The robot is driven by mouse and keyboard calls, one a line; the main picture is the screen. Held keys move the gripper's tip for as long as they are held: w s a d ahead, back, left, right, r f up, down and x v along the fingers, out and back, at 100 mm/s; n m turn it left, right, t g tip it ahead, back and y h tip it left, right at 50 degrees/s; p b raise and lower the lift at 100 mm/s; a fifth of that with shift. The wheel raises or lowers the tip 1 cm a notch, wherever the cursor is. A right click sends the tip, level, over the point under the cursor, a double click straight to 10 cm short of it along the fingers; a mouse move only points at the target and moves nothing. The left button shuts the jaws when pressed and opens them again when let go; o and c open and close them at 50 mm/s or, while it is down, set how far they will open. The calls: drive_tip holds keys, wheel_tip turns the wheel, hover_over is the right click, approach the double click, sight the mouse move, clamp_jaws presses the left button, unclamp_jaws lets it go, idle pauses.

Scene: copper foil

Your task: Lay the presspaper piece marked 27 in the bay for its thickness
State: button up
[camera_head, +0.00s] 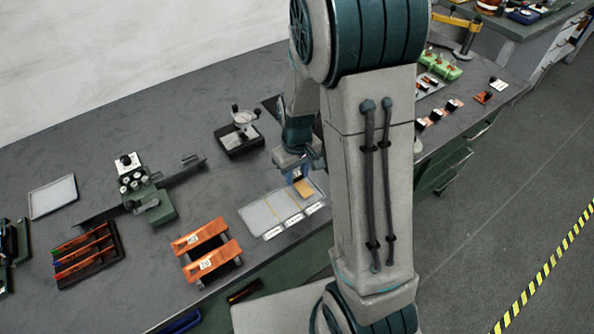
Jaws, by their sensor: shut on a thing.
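My gripper (296,171) hangs at the back right of a pale shallow tray (262,216) with bays side by side and white labels along its front edge. A tan presspaper piece (304,197) shows at the right-hand bay, just in front of and below the fingers. My gripper is shut on it, though the fingertips are small and partly hidden by my arm. I cannot tell whether the piece touches the bay floor. Its mark and the label figures are too small to read. The left bay looks empty.
An orange rack (207,250) with white labels stands left of the tray. A dark device with a dial (240,132) stands behind it. A green machine (140,186), a flat pale tray (53,196) and an orange-slotted rack (88,254) stand farther left. My arm hides the bench's middle right.

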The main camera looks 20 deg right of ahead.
drive_tip(key=shift+f+b, duration=1.3)
drive_tip(key=shift+f, duration=0.05)
idle(1.5)
drive_tip(key=o, duration=0.7)
drive_tip(key=shift+r, duration=0.1)
drive_tip(key=shift+r+p, duration=1.1)
drive_tip(key=shift+r, duration=0.35)
drive_tip(key=o, duration=0.5)
